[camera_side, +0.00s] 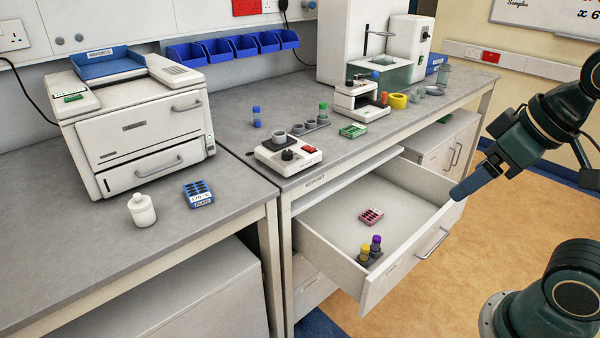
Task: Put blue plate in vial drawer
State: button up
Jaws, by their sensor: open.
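The blue plate (198,194), a small dark-welled block with a white label, lies on the left bench in front of the printer. An open drawer (325,237) stands pulled out under the right bench. Inside it lie a pink plate (371,216) and a small rack (369,259) with a yellow-capped and a purple-capped vial near the front corner. My gripper (458,194) is in the air at the right, near the drawer's right front corner in the picture. It is far from the blue plate. It is open and nothing shows in it; its fingers are seen nearly edge-on.
A white bottle (142,210) stands left of the blue plate, and the printer (138,125) stands behind. A hotplate (288,155), a green plate (352,131) and several vials and instruments occupy the right bench. The drawer's middle has bare floor around the pink plate.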

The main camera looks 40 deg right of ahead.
jog(key=w+a+f+m+t+h, duration=0.1)
jog(key=w+a+m, duration=0.15)
jog(key=w, duration=1.05)
jog(key=w+a+f+m+t+h, duration=0.15)
jog(key=w+a, duration=0.25)
jog(key=w, duration=1)
jog(key=n+t, duration=0.2)
jog(key=t, duration=0.3)
send_near(200, 196)
jog(key=shift+f+x, duration=0.2)
jog(key=shift+x, duration=1.7)
jog(key=shift+w+a, duration=0.1)
jog(key=shift+f, duration=0.1)
jog(key=shift+r+x, duration=0.1)
jog(key=shift+x, duration=1.2)
jog(key=shift+r+x, duration=0.15)
jog(key=shift+x, duration=1.1)
